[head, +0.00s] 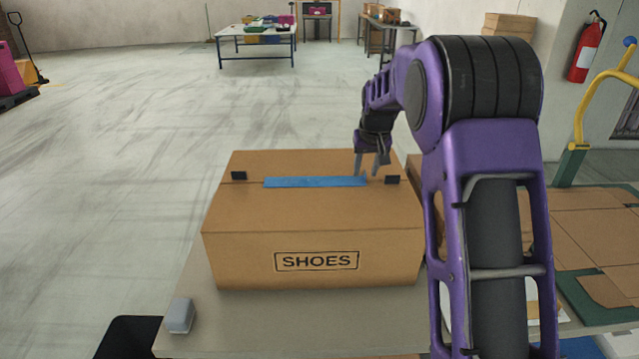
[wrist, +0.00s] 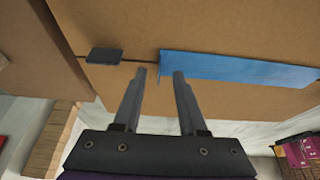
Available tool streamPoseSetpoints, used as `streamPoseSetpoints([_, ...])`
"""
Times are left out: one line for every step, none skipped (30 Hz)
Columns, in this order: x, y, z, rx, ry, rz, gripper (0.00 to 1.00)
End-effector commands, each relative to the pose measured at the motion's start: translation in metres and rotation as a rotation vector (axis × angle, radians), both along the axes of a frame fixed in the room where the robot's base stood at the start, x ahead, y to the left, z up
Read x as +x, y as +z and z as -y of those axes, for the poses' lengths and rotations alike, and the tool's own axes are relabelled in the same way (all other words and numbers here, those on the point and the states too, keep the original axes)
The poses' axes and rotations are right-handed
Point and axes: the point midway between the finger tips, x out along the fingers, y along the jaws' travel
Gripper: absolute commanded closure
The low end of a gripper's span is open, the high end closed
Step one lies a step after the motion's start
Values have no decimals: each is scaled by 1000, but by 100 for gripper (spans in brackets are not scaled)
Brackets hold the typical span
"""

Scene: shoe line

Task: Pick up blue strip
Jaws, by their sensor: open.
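The blue strip (head: 315,182) lies flat along the seam on top of a closed cardboard box marked SHOES (head: 240,255). In the wrist view the strip (wrist: 235,68) runs from the middle toward the right edge. My gripper (head: 371,172) is over the strip's right end in the head view. In the wrist view my gripper (wrist: 158,73) is open, with a clear gap between the fingertips and nothing held. One fingertip appears close to the strip's end; I cannot tell whether it touches.
Small black tabs (head: 239,175) (head: 392,180) sit at both ends of the seam. A grey block (head: 180,316) stands on the table (head: 215,290) at front left. Flattened cardboard (head: 580,225) lies at right.

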Motion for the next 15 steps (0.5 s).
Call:
streamPoseSetpoints([2,-4,0,0,0,0,59])
streamPoseSetpoints([2,-5,0,0,0,1,59])
streamPoseSetpoints([3,-5,0,0,0,1,59])
streamPoseSetpoints([3,-5,0,0,0,1,59])
streamPoseSetpoints([3,-5,0,0,0,2,59])
streamPoseSetpoints([3,-5,0,0,0,1,59])
streamPoseSetpoints([3,-5,0,0,0,1,59])
streamPoseSetpoints([3,-5,0,0,0,1,59])
streamPoseSetpoints([3,-5,0,0,0,1,66])
streamPoseSetpoints([3,-5,0,0,0,1,71])
streamPoseSetpoints([3,-5,0,0,0,1,77])
streamPoseSetpoints([3,-5,0,0,-1,1,84])
streamPoseSetpoints([3,-5,0,0,0,1,89])
streamPoseSetpoints([3,-5,0,0,-1,1,95])
streamPoseSetpoints([3,-5,0,0,-1,1,100])
